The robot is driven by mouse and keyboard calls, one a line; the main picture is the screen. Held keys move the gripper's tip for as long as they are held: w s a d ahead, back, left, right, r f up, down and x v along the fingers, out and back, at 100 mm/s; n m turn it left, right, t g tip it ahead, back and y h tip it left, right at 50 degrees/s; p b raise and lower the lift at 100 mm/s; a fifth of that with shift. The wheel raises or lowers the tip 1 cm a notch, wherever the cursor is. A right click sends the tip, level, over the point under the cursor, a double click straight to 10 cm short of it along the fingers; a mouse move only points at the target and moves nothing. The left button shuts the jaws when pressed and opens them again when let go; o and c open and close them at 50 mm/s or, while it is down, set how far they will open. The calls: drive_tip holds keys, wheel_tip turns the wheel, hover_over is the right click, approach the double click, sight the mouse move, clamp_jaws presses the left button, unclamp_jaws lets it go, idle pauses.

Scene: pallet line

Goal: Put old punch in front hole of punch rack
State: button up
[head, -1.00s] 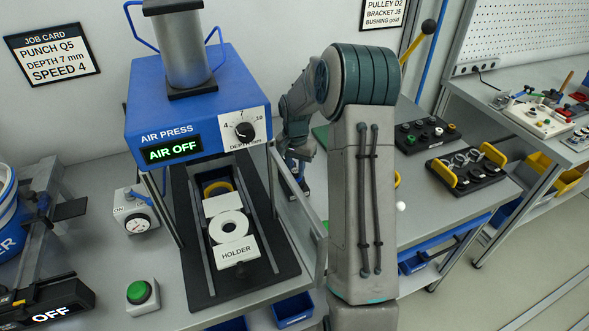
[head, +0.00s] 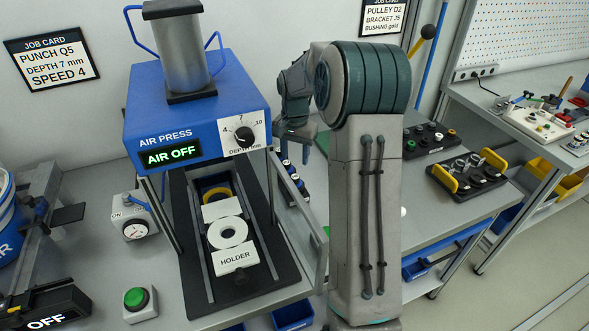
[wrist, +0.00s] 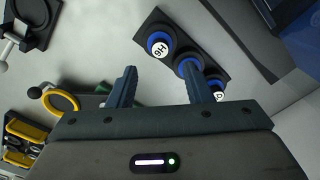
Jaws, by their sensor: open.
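The black punch rack (wrist: 190,55) lies beyond my fingertips in the wrist view. Its blue-ringed places stand in a row. One end holds a punch with a white lettered top (wrist: 160,46), and the other end has another white-topped punch (wrist: 217,92), partly behind a finger. The middle place (wrist: 188,66) is blue with a dark centre; I cannot tell whether it is filled. The rack is small and partly hidden in the head view (head: 294,182). My gripper (wrist: 161,86) is open and empty, and it hangs above the rack in the head view (head: 294,138). Which punch is old is unclear.
The blue air press (head: 190,115) reads AIR OFF. Its white holder (head: 236,257) sits on the slide below, with a ring-shaped opening. A grey rail runs between press and rack. A black tray with yellow handles (head: 445,183) stands to the right.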

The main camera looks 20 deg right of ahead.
drive_tip(key=shift+r, duration=2.3)
